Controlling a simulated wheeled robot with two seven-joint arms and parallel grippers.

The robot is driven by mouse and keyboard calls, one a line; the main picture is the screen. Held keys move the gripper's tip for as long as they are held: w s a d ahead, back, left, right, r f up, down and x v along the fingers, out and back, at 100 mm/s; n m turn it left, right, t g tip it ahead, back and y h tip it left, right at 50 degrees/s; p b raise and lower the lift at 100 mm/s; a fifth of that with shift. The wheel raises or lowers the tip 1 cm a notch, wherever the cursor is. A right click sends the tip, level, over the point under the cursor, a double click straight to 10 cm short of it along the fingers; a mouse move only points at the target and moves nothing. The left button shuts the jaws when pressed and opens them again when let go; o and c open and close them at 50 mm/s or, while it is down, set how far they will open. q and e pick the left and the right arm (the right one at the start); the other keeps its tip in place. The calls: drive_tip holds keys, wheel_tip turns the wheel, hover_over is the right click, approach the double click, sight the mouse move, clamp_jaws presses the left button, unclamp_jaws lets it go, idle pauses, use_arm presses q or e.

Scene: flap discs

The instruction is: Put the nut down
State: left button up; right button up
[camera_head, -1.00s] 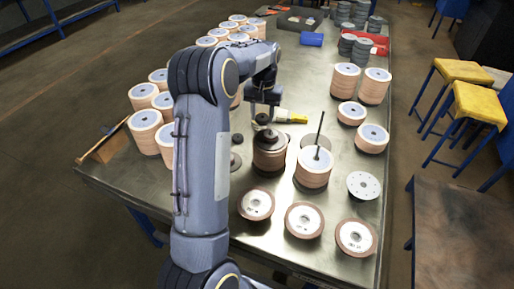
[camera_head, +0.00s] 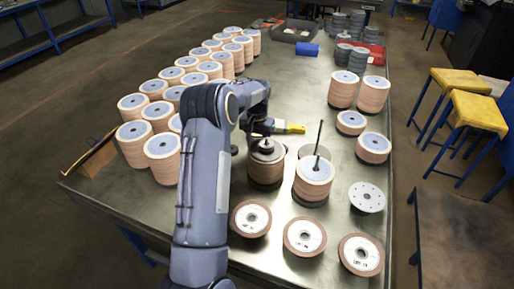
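A stack of flap discs (camera_head: 265,170) stands on the metal table, with a dark flange and a small dark nut-like piece (camera_head: 266,145) on top at its centre. My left arm rises from the bottom and bends over towards the table behind the stack. My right gripper is out of view.
A second stack (camera_head: 314,180) has a tall thin rod standing up from it. A yellow-ended tool (camera_head: 284,127) lies behind the stacks. Three single discs (camera_head: 304,236) lie along the front. Rows of disc stacks (camera_head: 133,143) fill the left, and a pale plate (camera_head: 367,197) lies at right.

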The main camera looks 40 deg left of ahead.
use_arm(q)
drive_tip(key=shift+f, duration=1.5)
drive_tip(key=shift+f, duration=0.1)
drive_tip(key=o, duration=0.9)
